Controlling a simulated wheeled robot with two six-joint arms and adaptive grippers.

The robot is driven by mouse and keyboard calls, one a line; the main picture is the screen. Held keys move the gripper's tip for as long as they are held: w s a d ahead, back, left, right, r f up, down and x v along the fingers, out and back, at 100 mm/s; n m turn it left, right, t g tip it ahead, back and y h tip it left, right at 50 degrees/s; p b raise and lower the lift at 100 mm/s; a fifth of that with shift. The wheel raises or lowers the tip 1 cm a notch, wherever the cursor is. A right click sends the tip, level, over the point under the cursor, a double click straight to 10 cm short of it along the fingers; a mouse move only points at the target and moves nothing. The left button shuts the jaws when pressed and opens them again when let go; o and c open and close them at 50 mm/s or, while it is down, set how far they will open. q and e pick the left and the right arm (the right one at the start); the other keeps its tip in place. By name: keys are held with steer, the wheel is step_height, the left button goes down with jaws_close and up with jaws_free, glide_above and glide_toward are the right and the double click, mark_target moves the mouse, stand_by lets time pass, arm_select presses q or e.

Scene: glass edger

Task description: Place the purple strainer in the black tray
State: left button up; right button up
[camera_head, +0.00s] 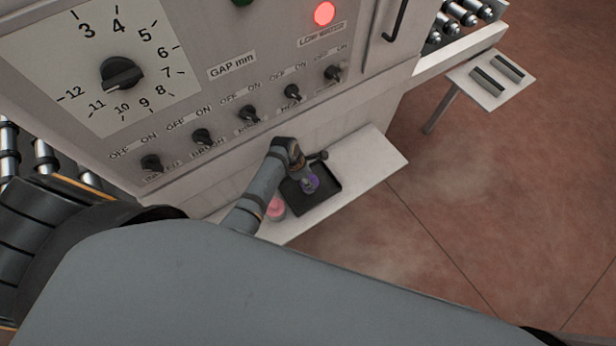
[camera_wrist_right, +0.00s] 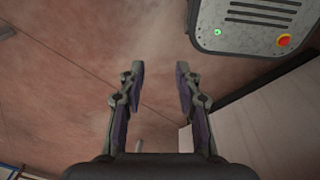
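The black tray (camera_head: 322,205) lies on a white shelf below the machine's control panel in the head view. The purple strainer (camera_head: 313,181) shows as a small purple patch over the tray, at my left gripper. My left gripper (camera_head: 308,186) points down over the tray, with its fingertips at the purple strainer. The fingers are too small and overlapped to tell whether they are open or shut, or whether the strainer touches the tray floor. My right gripper (camera_wrist_right: 160,70) is open and empty above the floor in the right wrist view.
A pink round object (camera_head: 276,208) stands on the white shelf (camera_head: 372,160) left of the tray, partly behind my left arm. The shelf's right end is clear. The panel (camera_head: 215,85) with knobs and switches rises behind. A grey box with a red button (camera_wrist_right: 284,40) shows in the wrist view.

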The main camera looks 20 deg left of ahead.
arm_select(q)
steer(key=shift+r, duration=0.35)
steer(key=v, duration=0.7)
steer(key=shift+a+r, duration=0.1)
